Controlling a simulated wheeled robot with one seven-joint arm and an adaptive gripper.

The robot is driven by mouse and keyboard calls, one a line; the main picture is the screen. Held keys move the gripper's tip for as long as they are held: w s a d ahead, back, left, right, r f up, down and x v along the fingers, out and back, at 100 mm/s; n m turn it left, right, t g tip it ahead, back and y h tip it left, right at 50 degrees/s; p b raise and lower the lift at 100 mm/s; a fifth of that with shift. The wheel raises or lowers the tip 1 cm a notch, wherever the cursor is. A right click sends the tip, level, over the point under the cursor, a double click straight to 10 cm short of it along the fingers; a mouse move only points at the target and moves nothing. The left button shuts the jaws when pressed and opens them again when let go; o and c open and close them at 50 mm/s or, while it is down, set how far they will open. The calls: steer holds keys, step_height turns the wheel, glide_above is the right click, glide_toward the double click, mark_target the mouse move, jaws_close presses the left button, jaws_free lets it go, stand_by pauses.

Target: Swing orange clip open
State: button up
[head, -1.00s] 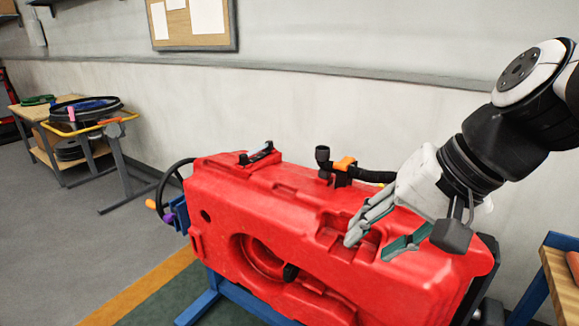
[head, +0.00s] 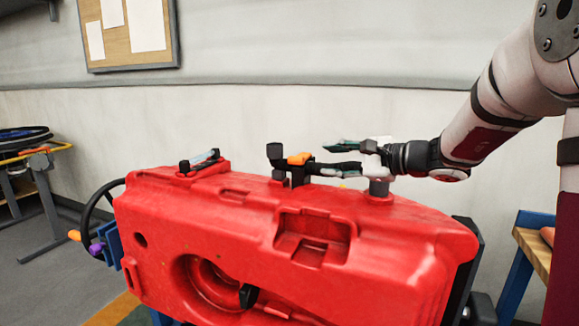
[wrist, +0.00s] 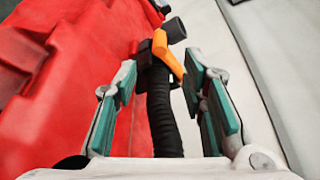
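The orange clip (head: 299,158) sits on a black holder on the top rear of the red tank (head: 170,215). In the wrist view the clip (wrist: 169,56) shows as a slanted orange bar ahead of my fingers, beside a dark cap and at the far end of a black hose (wrist: 162,110). My gripper (head: 330,158) is level above the tank top, pointing left at the clip from its right. The gripper (wrist: 160,72) is open, with teal pads on either side of the hose. The hose lies between or below the fingers; I cannot tell which. Nothing appears gripped.
A black upright nozzle (head: 275,155) stands just left of the clip. A second black latch (head: 200,162) is on the tank's left top. The pale wall (head: 240,120) is close behind. A blue-legged wooden bench (head: 535,250) stands at right. The air above the tank's left half is free.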

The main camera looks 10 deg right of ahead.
mark_target(294, 161)
steer(key=b+x, duration=0.1)
steer(key=x, duration=1.1)
steer(key=shift+w+a+f, duration=0.15)
steer(key=shift+w, duration=0.05)
steer(key=shift+f, duration=0.1)
jaws_close()
